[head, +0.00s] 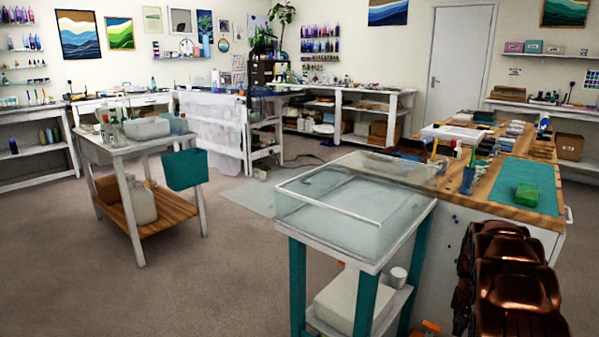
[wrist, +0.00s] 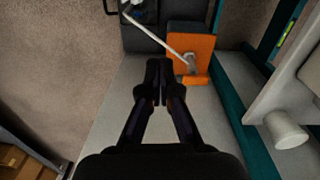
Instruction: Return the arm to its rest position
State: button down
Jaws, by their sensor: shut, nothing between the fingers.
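My gripper (wrist: 157,78) shows in the wrist view, with its two dark fingers together and nothing between them. It points down over a pale grey surface that looks like part of my own base. An orange piece with a thin white rod lies just beyond the fingertips, a little to the right. In the head view my copper-coloured arm (head: 509,278) is folded at the lower right, in front of the wooden workbench (head: 487,208). The gripper itself is hidden in the head view.
A glass-topped stand (head: 352,207) with teal legs is close ahead; its lower shelf holds a white container (head: 346,303). A white cart (head: 150,151) with a teal bin (head: 185,169) stands left. A green block (head: 526,196) lies on the bench. Open carpet (head: 215,270) lies between cart and stand.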

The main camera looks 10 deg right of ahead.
jog(key=s+a+r+n+p, duration=0.1)
jog(key=s+a+r+p, duration=0.25)
jog(key=a+r, duration=0.55)
jog(key=s+a+r+n+p, duration=0.25)
jog(key=a+r+p, duration=0.35)
jog(key=r, duration=0.5)
jog(key=s+a+r+n+p, duration=0.1)
jog(key=s+a+r+p, duration=0.25)
jog(key=a+r, duration=0.6)
jog(key=s+a+r+n+p, duration=0.1)
jog(key=s+a+r+p, duration=0.2)
jog(key=s+a+r, duration=0.2)
jog(key=s+a+r+n+g+p, duration=0.1)
jog(key=s+a+r+p, duration=0.3)
jog(key=s, duration=0.6)
jog(key=s+a+r+n+p, duration=0.3)
jog(key=s+a+r+p, duration=0.1)
jog(key=s, duration=0.4)
jog(key=shift+s+a+r+g, duration=0.3)
jog(key=shift+a+r, duration=0.5)
jog(key=shift+r, duration=0.1)
